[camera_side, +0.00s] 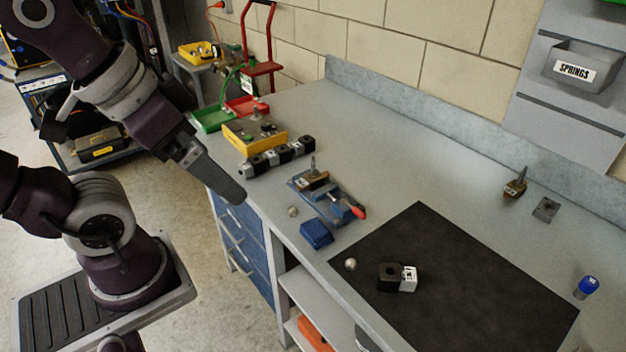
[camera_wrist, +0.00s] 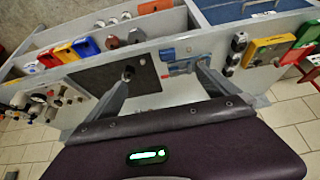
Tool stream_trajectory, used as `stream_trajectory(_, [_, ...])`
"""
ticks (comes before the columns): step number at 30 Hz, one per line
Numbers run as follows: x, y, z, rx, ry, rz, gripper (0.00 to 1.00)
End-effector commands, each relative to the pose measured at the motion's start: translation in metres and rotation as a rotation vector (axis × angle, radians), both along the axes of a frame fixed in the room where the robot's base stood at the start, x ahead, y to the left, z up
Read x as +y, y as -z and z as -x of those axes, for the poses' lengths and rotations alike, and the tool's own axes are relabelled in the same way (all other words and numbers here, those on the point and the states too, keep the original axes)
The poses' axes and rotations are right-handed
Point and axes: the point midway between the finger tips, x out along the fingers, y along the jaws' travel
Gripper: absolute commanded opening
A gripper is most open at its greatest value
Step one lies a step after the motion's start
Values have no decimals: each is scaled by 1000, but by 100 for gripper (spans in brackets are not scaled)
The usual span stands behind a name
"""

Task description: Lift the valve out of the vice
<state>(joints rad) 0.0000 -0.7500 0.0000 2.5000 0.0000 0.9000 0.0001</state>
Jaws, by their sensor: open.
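The blue vice (camera_side: 345,208) with a red handle stands on the bench near its front edge. The valve (camera_side: 312,178), a small brown body with an upright stem, sits at the vice's far-left end, apparently between the jaws. My gripper (camera_side: 238,196) is open and empty, in the air left of the vice in the side view and apart from it. In the wrist view my gripper (camera_wrist: 165,69) shows its two fingers spread, with the small blue vice (camera_wrist: 180,66) beyond them near the right finger. The valve is too small to make out clearly there.
A blue block (camera_side: 317,234) and a metal ball (camera_side: 293,211) lie near the vice. A row of dark and light blocks (camera_side: 270,160) and a yellow tray (camera_side: 238,133) stand behind. A black mat (camera_side: 480,290) holds a black-and-white block pair (camera_side: 390,276).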

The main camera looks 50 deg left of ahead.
Motion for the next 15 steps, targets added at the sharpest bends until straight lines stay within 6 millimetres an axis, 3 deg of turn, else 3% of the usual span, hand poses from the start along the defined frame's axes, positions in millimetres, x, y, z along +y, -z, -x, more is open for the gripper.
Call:
stream_trajectory(6, [0, -1, -1, 2, -6, 3, 100])
stream_trajectory(8, [2, -4, -11, 18, -44, 25, 100])
stream_trajectory(11, [10, -13, -53, 84, -223, 114, 100])
stream_trajectory(15, [42, 0, -147, 195, -628, 250, 100])
